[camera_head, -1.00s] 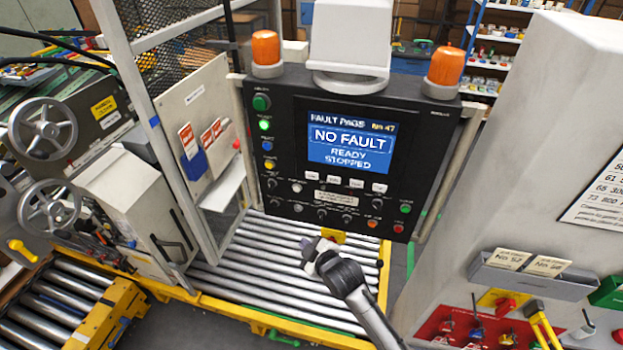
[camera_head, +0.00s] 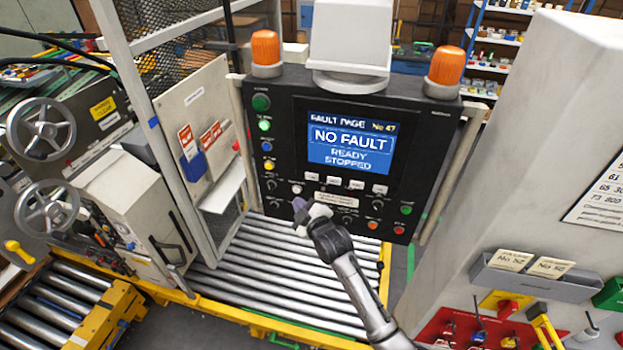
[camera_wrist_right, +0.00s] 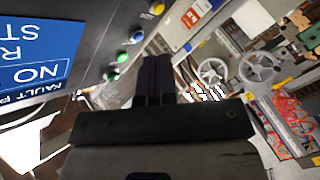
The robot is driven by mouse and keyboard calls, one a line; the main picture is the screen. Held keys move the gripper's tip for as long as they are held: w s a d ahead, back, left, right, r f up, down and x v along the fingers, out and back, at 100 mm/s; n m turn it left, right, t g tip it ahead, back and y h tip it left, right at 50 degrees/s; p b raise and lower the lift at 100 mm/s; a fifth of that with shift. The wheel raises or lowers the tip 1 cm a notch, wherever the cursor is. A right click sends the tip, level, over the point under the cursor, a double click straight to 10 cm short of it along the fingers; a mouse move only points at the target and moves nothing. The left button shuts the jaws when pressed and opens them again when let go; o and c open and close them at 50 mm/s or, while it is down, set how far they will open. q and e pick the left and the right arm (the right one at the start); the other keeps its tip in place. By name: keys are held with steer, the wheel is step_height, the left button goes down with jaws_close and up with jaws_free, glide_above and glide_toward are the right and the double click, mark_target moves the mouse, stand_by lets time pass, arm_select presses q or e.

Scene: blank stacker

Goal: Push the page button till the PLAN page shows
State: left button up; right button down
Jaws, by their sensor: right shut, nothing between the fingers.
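The control panel (camera_head: 380,111) is black, and its lit screen (camera_head: 350,147) reads FAULT PAGE No 47, NO FAULT, READY STOPPED. A row of small white buttons (camera_head: 334,181) lies just under the screen. Another white button (camera_head: 297,188) sits lower left. No page button label is legible. My right gripper (camera_head: 300,204) is shut and empty, its tips just below that lower-left button; I cannot tell if they touch the panel. In the right wrist view the shut fingers (camera_wrist_right: 155,75) show beside the upside-down screen (camera_wrist_right: 38,58). My left gripper is in neither view.
Green, blue and yellow buttons (camera_head: 266,145) line the panel's left edge; knobs and red and green buttons lie along its bottom. Two orange beacons (camera_head: 265,48) stand on top. A roller conveyor (camera_head: 255,262) runs below. A grey cabinet (camera_head: 545,130) stands to the right.

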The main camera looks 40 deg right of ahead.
mark_target(309, 183)
steer(key=w+d+b, duration=0.4)
steer(key=d, duration=0.2)
steer(key=shift+w+d, duration=0.3)
steer(key=shift+d, duration=0.05)
stand_by(0.8)
stand_by(0.7)
steer(key=shift+w+d, duration=0.1)
stand_by(0.5)
steer(key=shift+w+d, duration=0.15)
steer(key=shift+d, duration=0.1)
stand_by(0.4)
